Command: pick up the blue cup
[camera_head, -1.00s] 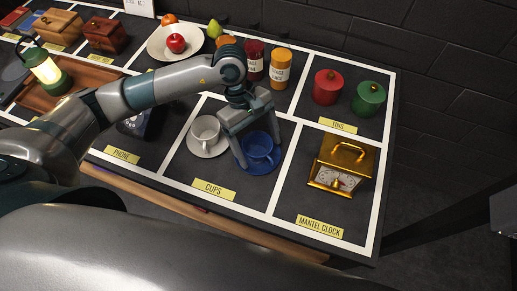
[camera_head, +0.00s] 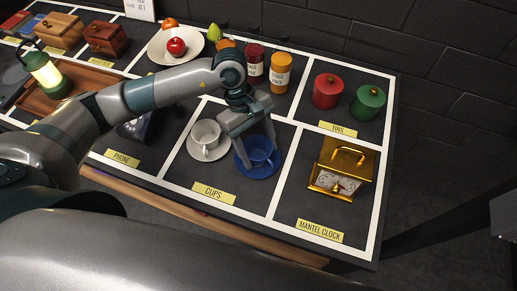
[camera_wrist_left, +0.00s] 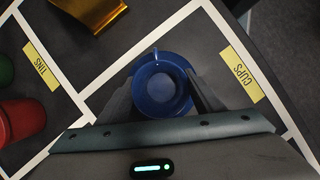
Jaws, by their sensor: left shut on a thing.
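The blue cup (camera_head: 256,151) stands upright over its blue saucer (camera_head: 259,172) in the section labelled CUPS. My left gripper (camera_head: 260,158) reaches down from above and is shut on the blue cup, one finger on each side. In the left wrist view the cup (camera_wrist_left: 160,88) sits between the two fingers, with its handle toward the top of the picture. I cannot tell whether the cup touches the saucer. My right gripper is not in view.
A white cup (camera_head: 205,134) on a saucer stands close to the left. The gold mantel clock (camera_head: 340,170) is to the right. Red and green tins (camera_head: 327,91) and jars (camera_head: 279,73) stand behind. The CUPS label (camera_head: 213,192) lies in front.

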